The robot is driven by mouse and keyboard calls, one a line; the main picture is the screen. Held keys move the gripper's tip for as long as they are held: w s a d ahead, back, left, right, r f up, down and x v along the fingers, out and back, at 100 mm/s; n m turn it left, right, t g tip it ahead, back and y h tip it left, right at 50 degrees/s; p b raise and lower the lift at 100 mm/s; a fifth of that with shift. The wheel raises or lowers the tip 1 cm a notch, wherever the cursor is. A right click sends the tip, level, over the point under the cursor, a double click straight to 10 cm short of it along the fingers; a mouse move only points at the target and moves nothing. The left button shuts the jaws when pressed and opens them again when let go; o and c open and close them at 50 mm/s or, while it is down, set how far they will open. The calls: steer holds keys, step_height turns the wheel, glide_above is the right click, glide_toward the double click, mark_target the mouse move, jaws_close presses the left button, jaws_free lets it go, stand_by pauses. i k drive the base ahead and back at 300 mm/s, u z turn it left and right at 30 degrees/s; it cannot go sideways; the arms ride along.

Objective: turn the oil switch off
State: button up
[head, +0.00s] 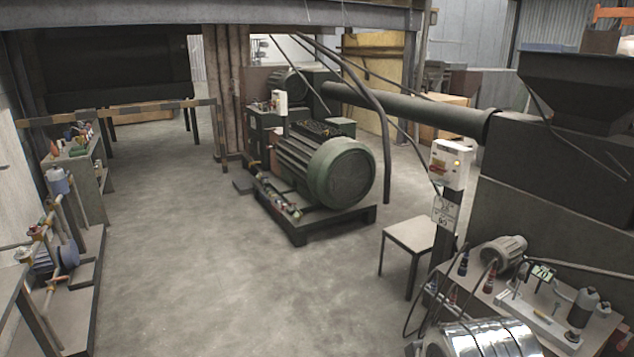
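A white control box (450,165) stands on a dark post at the right. It has a red-and-yellow switch and small buttons on its front; the switch's position is too small to tell. A sign (444,212) hangs below it. A smaller white box (279,102) with a reddish mark stands by the green motor in the middle. No readable label shows which one is the oil switch. My gripper is not in view.
A big green motor (345,172) sits on a dark base. A grey stool (412,234) stands before the post. A cluttered bench (545,330) and a shiny metal drum (490,338) are at the lower right. Open concrete floor (200,270) fills the left middle; shelves line the left edge.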

mark_target(433, 168)
steer(key=u, duration=0.45)
steer(key=i, duration=0.7)
steer(key=u, duration=0.4)
steer(key=i, duration=2.15)
steer(key=z, duration=0.9)
steer(key=i, duration=0.55)
steer(key=z, duration=0.75)
steer(key=i, duration=0.4)
steer(key=z, duration=0.25)
